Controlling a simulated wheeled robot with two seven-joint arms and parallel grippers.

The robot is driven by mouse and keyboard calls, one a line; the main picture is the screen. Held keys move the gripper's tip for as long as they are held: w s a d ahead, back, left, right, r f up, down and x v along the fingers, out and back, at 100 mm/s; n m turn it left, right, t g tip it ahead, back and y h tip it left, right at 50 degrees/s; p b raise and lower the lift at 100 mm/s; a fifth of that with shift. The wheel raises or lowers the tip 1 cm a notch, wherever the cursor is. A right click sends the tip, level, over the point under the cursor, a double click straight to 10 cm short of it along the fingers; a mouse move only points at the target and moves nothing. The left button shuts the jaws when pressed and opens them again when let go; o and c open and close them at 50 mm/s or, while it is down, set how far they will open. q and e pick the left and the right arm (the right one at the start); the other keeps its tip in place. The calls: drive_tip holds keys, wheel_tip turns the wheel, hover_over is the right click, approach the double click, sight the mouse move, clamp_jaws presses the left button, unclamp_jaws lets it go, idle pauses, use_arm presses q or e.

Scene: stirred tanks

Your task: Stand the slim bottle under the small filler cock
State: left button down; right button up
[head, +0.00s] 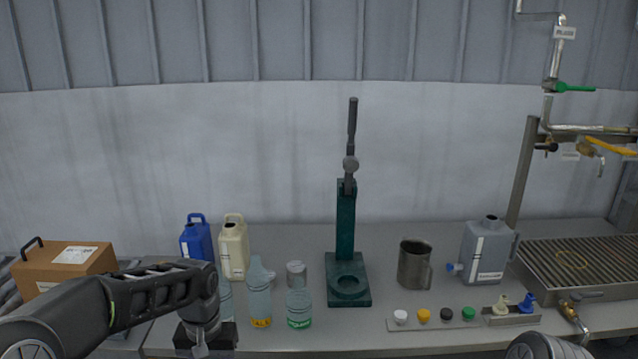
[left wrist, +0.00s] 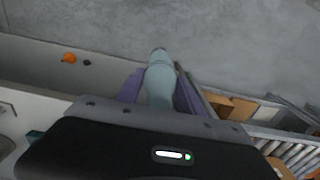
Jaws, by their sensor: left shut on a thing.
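My left gripper (head: 205,343) is low at the front left of the bench in the head view, its fingers hidden there. In the left wrist view, its purple fingers (left wrist: 160,92) are shut on a pale blue-green slim bottle (left wrist: 160,78). The bottle's neck points away from the palm; its lower part is hidden by the gripper body. Pipework at the right carries a green-handled valve (head: 572,87) and a yellow-handled cock (head: 606,146) with a short bent spout. A brass cock (head: 571,306) sits lower, at the front right. I cannot tell which is the small filler cock. My right gripper is out of view.
Two clear bottles (head: 259,295) (head: 299,305) stand just right of my left gripper. A green press (head: 347,285), steel mug (head: 414,264), grey jug (head: 485,252) and strip of caps (head: 445,318) follow. A slatted drain tray (head: 585,265) lies at right. A cardboard box (head: 65,268) stands at left.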

use_arm(q)
drive_tip(key=shift+d+f, duration=0.2)
drive_tip(key=shift+d, duration=0.45)
idle(0.4)
drive_tip(key=s+f, duration=0.4)
drive_tip(key=f, duration=1.1)
